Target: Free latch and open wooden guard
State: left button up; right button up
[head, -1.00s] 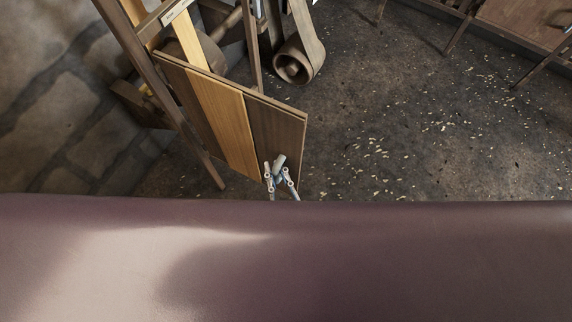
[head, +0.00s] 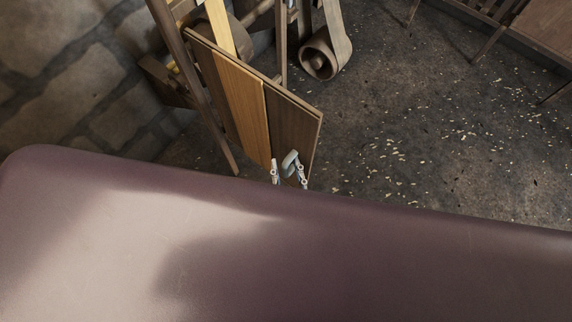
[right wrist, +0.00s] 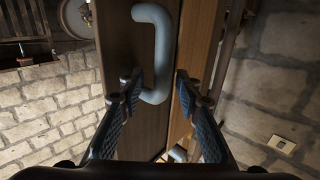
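The wooden guard (head: 243,100) is a panel of dark and lighter planks. It stands out from a wooden post at the left, with the belt parts behind it in the head view. Its blue-grey bar handle (head: 290,161) is near the lower right corner; it also shows large in the right wrist view (right wrist: 160,50). My right gripper (head: 288,172) is at the handle, fingers apart. In the right wrist view, the handle's lower bend lies between the fingers (right wrist: 158,88), close to the left one; I cannot tell if they touch. I cannot make out the latch. My left gripper is not in view.
A belt roll (head: 319,62) hangs behind the guard. A stone wall (head: 60,70) is close on the left. The speckled floor (head: 430,130) right of the guard is open, with wooden furniture (head: 530,30) at the far right. My own purple body fills the front.

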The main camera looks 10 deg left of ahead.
jog(key=shift+a, duration=0.1)
jog(key=v, duration=1.2)
jog(key=s+d+f+g+h, duration=0.15)
jog(key=d+f+g, duration=0.25)
jog(key=f, duration=0.8)
jog(key=s+d+f+g+h, duration=0.15)
jog(key=d+f+g, duration=0.3)
jog(key=f, duration=0.75)
jog(key=s+d+f+m+g+h, duration=0.1)
jog(key=s+d+f+g+h, duration=0.2)
jog(key=s+d+f+g, duration=0.4)
jog(key=s+d+f, duration=0.6)
jog(key=d, duration=0.3)
jog(key=shift+d+f+m, duration=0.15)
jog(key=shift+f+m, duration=0.05)
jog(key=shift+m, duration=0.2)
